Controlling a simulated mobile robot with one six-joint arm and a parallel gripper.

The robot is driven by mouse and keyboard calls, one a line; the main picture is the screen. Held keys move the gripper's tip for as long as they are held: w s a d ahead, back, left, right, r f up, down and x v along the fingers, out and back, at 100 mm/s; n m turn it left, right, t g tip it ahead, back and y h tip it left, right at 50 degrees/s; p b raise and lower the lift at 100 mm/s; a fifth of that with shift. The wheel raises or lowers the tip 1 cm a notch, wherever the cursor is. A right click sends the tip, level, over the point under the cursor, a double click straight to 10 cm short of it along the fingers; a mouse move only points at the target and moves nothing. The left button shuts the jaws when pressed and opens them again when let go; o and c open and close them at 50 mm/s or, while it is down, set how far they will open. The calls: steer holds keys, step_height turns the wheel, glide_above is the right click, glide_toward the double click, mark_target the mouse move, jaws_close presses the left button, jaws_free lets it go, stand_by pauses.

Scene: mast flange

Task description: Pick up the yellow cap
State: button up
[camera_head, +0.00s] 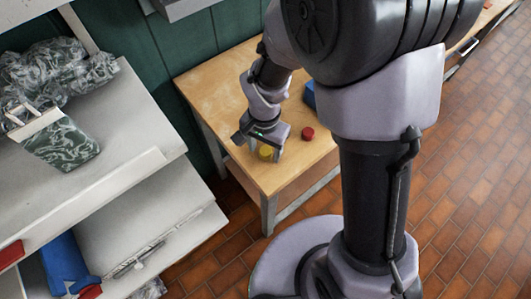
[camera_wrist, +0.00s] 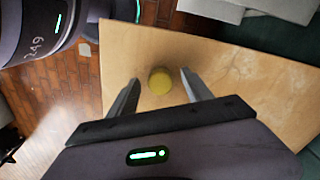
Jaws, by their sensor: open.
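The yellow cap (camera_head: 266,152) is a small round piece on the wooden table (camera_head: 215,75), near the table's front end. In the wrist view the yellow cap (camera_wrist: 160,80) lies between and slightly beyond the tips of my gripper (camera_wrist: 160,82). My gripper (camera_head: 258,148) is open and empty, with one finger on each side of the cap. I cannot tell how high the fingertips are above the table, or whether they touch the cap. In the head view my gripper partly hides the cap.
A red cap (camera_head: 308,133) lies to the right of the yellow cap on the table. A blue object (camera_head: 309,95) is partly hidden behind my arm. Grey shelves (camera_head: 120,170) with wrapped goods stand at the left. The tiled floor at the right is clear.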

steer(key=shift+r, duration=0.15)
jaws_close()
